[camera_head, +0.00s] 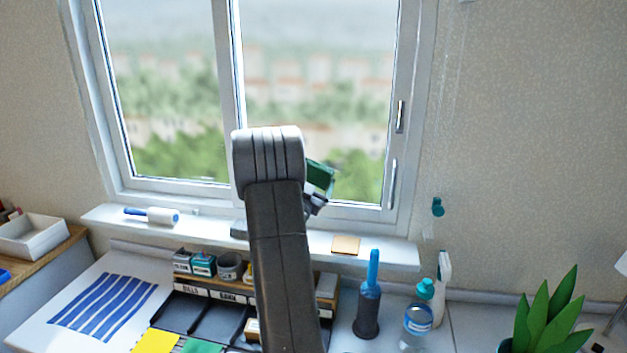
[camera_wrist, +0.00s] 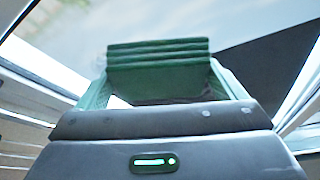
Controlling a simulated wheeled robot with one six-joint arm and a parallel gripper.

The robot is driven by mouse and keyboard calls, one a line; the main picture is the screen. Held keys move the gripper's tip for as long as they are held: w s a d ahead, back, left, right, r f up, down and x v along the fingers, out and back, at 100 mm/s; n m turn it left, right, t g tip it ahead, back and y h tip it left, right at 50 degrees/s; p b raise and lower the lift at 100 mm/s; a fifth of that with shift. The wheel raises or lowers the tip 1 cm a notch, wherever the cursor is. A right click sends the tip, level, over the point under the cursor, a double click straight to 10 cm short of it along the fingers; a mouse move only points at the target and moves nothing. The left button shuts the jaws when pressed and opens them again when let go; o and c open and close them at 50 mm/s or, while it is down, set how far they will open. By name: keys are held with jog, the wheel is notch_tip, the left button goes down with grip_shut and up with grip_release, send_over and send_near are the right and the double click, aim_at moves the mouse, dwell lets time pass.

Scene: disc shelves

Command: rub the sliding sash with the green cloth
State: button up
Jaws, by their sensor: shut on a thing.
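The window has two panes, and the right one, the sash with upright handles on its right edge (camera_head: 391,150), stands in front of my arm in the head view. The green cloth (camera_head: 320,177) shows just right of my arm, before the lower part of that sash's glass. My gripper (camera_head: 314,199) is shut on the cloth, partly hidden behind my arm. In the wrist view the folded green cloth (camera_wrist: 158,56) sticks out beyond my gripper (camera_wrist: 155,100), with the blurred pane behind it. I cannot tell whether the cloth touches the glass.
On the sill lie a lint roller (camera_head: 152,215) at left and a tan sponge (camera_head: 345,245) at right. Below stand a desk organizer (camera_head: 200,311), a blue-handled brush (camera_head: 369,300), a bottle (camera_head: 420,308) and a plant (camera_head: 548,320). Wall right of the window is mostly clear.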

aim_at(325, 181)
jog(key=shift+w+d+b, duration=0.2)
jog(key=shift+w+b, duration=0.2)
jog(key=shift+w, duration=0.55)
jog(key=d+b, duration=0.2)
jog(key=shift+s+d+f+b, duration=0.2)
jog(key=shift+s+d+b, duration=0.05)
jog(key=shift+s+b, duration=0.1)
jog(key=shift+s+d+r+b, duration=0.2)
jog(key=shift+d+b, duration=0.15)
jog(key=shift+d, duration=0.2)
jog(key=shift+d+f+b, duration=0.15)
jog(key=shift+d+b, duration=0.65)
jog(key=shift+d, duration=0.05)
jog(key=shift+s+d+b, duration=0.15)
jog(key=shift+d+b, duration=0.5)
jog(key=shift+d, duration=0.2)
jog(key=shift+s+d+b, duration=0.2)
jog(key=shift+d+b, duration=0.65)
jog(key=shift+d, duration=0.05)
jog(key=shift+s+d+b, duration=0.15)
jog(key=shift+d+b, duration=0.4)
jog(key=shift+d, duration=0.25)
jog(key=shift+b, duration=0.4)
